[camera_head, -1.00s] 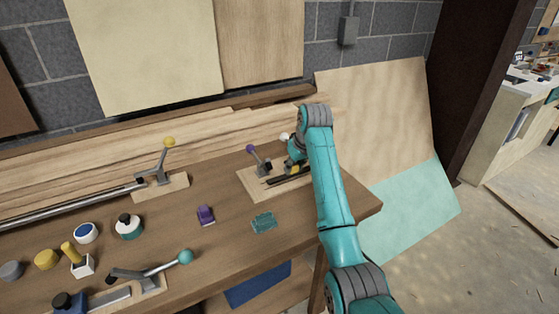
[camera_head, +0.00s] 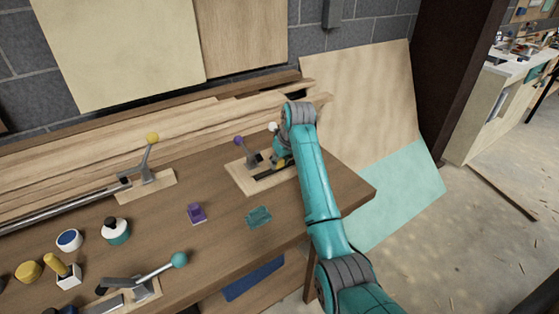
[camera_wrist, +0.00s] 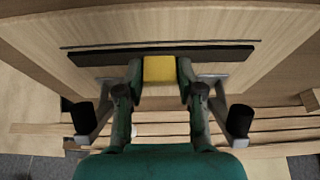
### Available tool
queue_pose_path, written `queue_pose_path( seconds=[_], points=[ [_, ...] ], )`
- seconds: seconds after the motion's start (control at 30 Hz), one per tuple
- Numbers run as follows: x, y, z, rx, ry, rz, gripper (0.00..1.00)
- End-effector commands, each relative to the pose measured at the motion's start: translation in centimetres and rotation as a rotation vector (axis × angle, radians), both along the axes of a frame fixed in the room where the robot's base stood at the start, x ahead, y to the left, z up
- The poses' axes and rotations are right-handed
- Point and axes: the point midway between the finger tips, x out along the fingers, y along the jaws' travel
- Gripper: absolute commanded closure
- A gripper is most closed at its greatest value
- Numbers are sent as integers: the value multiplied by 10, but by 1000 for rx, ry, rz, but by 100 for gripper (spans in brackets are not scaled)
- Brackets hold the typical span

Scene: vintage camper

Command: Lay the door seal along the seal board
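The seal board (camera_head: 238,177) is a pale wooden board at the bench's far right end, and it fills much of the wrist view (camera_wrist: 160,22). A straight black strip (camera_wrist: 98,58), apparently the door seal, lies along it beside a thin dark line. The strip also shows in the head view (camera_head: 270,175). A yellow block (camera_wrist: 160,69) sits against the strip's middle. My gripper (camera_wrist: 160,78) has one finger on each side of this block and appears shut on it. In the head view my arm hides most of the gripper.
Two clamps with a purple knob (camera_head: 238,140) and a white knob (camera_head: 272,127) stand at the board; their black tips (camera_wrist: 80,118) flank my fingers. A purple item (camera_head: 196,213) and a teal item (camera_head: 258,217) lie on the bench. Long planks (camera_head: 110,145) line the back.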

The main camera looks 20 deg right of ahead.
Motion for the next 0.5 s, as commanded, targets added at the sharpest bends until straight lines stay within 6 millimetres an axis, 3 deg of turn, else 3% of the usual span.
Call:
queue_pose_path(
  seconds=[0.37,0.5],
  points=[
    [0,0,1,0,0,0,43],
    [-2,-1,10,0,-2,0,43]
  ],
)
